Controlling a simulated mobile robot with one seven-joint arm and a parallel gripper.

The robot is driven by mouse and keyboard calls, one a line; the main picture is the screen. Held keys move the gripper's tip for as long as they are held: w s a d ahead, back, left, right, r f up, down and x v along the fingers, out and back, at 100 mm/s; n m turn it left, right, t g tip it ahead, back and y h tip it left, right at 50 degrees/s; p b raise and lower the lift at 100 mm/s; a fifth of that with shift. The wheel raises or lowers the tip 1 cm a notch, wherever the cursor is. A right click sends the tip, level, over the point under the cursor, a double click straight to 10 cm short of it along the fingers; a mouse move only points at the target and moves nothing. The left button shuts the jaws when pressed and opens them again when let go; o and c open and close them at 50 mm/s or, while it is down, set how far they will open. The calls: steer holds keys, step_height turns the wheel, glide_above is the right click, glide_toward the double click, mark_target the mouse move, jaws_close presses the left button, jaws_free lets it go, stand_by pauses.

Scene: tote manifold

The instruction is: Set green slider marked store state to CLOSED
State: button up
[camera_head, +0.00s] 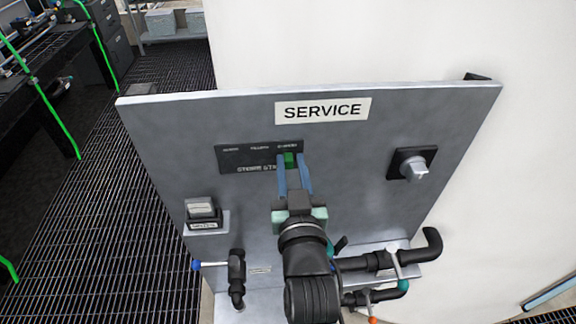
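The green slider (289,160) sits at the right end of a dark panel (232,158) marked with what looks like "STORE ST…", the rest hidden by my gripper. Three small labels run along the panel's top edge. They are too small to read surely, and the slider is just below the rightmost one. My gripper (290,164) reaches up to the panel with its two blue fingers on either side of the slider. The fingers appear closed against its sides, though the contact is partly hidden.
The grey board carries a SERVICE sign (322,109), a rotary knob (413,168) on the right and a switch box (203,211) on the left. Black pipes (375,262) and a blue-handled valve (236,266) lie low, near my arm. Grated floor lies left.

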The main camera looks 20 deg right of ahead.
steer(key=o, duration=0.3)
steer(key=shift+s+d, duration=0.1)
steer(key=shift+d, duration=0.25)
steer(key=shift+a, duration=0.35)
steer(key=shift+s+f, duration=0.1)
steer(key=shift+s, duration=0.15)
steer(key=shift+b+v, duration=2.1)
steer(key=shift+v, duration=4.05)
steer(key=shift+d, duration=0.1)
steer(key=w+a+r+n+t+y, duration=0.1)
steer(key=w+a+r+t, duration=0.15)
steer(key=r, duration=0.75)
steer(key=w+a+r+t+y, duration=0.15)
steer(key=a+r, duration=0.25)
steer(key=r, duration=0.5)
steer(key=w+a+r+n+t+y, duration=0.1)
steer(key=a+r+t, duration=0.2)
steer(key=r, duration=0.7)
steer(key=s+a+r+t, duration=0.1)
steer(key=r, duration=0.2)
steer(key=s+a+r+t+y, duration=0.1)
steer(key=s+r, duration=0.1)
steer(key=r, duration=0.1)
steer(key=s+a+r+n+t, duration=0.1)
steer(key=r, duration=0.2)
steer(key=shift+s+a+r+y, duration=0.1)
steer(key=shift+s+r+y, duration=0.15)
steer(key=shift+r, duration=0.15)
